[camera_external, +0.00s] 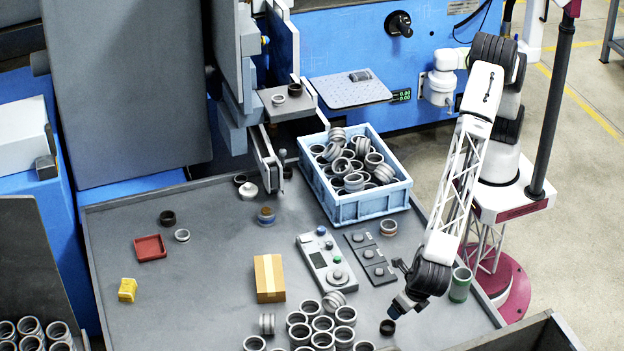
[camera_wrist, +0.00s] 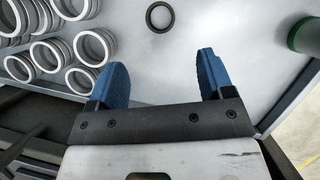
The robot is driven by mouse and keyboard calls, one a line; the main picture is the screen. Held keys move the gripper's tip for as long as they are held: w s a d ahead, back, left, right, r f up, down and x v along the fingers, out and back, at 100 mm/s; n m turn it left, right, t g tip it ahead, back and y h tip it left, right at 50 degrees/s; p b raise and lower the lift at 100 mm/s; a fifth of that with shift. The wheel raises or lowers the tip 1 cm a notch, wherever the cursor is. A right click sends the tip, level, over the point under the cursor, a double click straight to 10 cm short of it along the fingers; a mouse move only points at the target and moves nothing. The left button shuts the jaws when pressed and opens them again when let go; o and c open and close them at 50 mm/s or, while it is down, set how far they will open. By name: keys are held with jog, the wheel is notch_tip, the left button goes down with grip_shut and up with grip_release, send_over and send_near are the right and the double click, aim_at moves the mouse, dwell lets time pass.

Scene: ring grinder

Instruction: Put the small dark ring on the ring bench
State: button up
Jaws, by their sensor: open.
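A small dark ring (camera_external: 387,327) lies flat on the grey table near the front right. In the wrist view the dark ring (camera_wrist: 160,16) lies ahead of the fingertips, near the top edge, centred between them. My gripper (camera_external: 397,308) hangs just above and beside that ring, pointing down. Its two blue fingers stand apart with nothing between them in the wrist view (camera_wrist: 161,72). Another dark ring (camera_external: 167,217) lies at the table's left. I cannot tell which surface is the ring bench; a small grey ledge (camera_external: 272,99) on the machine holds rings, and a perforated grey plate (camera_external: 340,92) is beside it.
Several silver rings (camera_external: 297,319) are grouped left of my gripper, also in the wrist view (camera_wrist: 92,47). A green cylinder (camera_external: 460,285) stands to the right. A blue crate (camera_external: 345,209) of rings, a cardboard box (camera_external: 269,278) and control boxes (camera_external: 325,262) occupy the middle.

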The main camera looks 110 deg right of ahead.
jog(key=d+r+m+y, duration=0.1)
jog(key=d+r+m, duration=0.4)
jog(key=d+r, duration=1.2)
jog(key=s+d+r+m+y, duration=0.1)
jog(key=s+d+r+m, duration=0.3)
jog(key=d, duration=0.7)
jog(key=s+d+r+m, duration=0.2)
jog(key=s+d+r, duration=0.35)
jog(key=d, duration=0.55)
jog(key=s+d+r+m+y, duration=0.1)
jog(key=s+d+r+m, duration=0.15)
jog(key=s+d, duration=0.35)
jog(key=s+d+r+m, duration=0.2)
jog(key=s+d+m, duration=0.1)
jog(key=s+d, duration=0.35)
jog(key=s+d+f+m, duration=0.1)
jog(key=s+d+m, duration=0.2)
jog(key=s, duration=0.6)
jog(key=s+d+f+m+t+y, duration=0.1)
jog(key=s+d+m, duration=0.2)
jog(key=s+d, duration=0.3)
jog(key=s, duration=0.2)
jog(key=shift+s, duration=0.35)
